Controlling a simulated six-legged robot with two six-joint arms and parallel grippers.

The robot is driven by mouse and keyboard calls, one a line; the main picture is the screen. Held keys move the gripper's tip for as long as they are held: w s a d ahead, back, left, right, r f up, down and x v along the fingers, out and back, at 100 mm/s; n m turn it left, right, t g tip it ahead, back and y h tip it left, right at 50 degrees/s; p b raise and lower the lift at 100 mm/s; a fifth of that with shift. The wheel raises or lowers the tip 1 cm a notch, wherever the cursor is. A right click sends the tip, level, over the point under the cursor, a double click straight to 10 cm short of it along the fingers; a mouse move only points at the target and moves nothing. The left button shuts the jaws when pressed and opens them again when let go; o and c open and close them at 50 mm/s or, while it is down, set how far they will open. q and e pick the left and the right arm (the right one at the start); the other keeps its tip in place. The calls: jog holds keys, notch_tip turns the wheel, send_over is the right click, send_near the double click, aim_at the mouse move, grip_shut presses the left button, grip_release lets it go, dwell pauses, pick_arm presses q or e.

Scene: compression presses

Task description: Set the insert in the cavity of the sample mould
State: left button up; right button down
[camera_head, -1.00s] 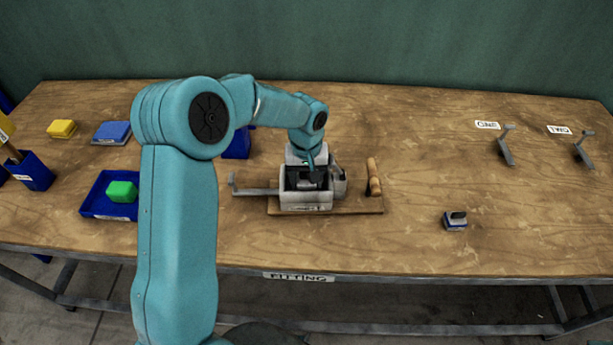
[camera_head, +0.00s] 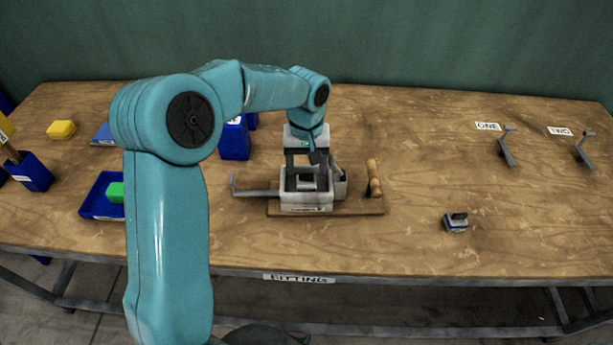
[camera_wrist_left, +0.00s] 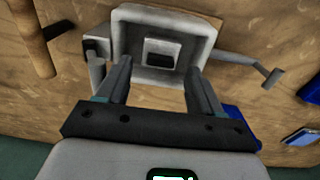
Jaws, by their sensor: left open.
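The sample mould (camera_head: 306,203) is a grey open-topped box on a wooden board, with a metal arm sticking out to its left. It also shows in the left wrist view (camera_wrist_left: 204,30). The insert, a pale block with a dark top (camera_wrist_left: 160,55), sits inside the cavity, clear of the walls as far as the wrist view shows. In the head view it shows as a small grey block (camera_head: 306,185) low in the box. My left gripper (camera_head: 306,170) is open above the mould, its fingers (camera_wrist_left: 158,72) apart and empty. My right gripper is out of view.
A wooden-handled tool (camera_head: 373,178) lies right of the mould. A blue tray (camera_head: 98,204) with a green block is at left. Two metal brackets (camera_head: 507,150) stand by labels ONE and TWO. Front right is mostly clear.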

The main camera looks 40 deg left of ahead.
aim_at(307, 174)
pick_arm(q)
notch_tip(307, 174, up, 6)
jog(key=shift+r, duration=0.2)
dwell(0.4)
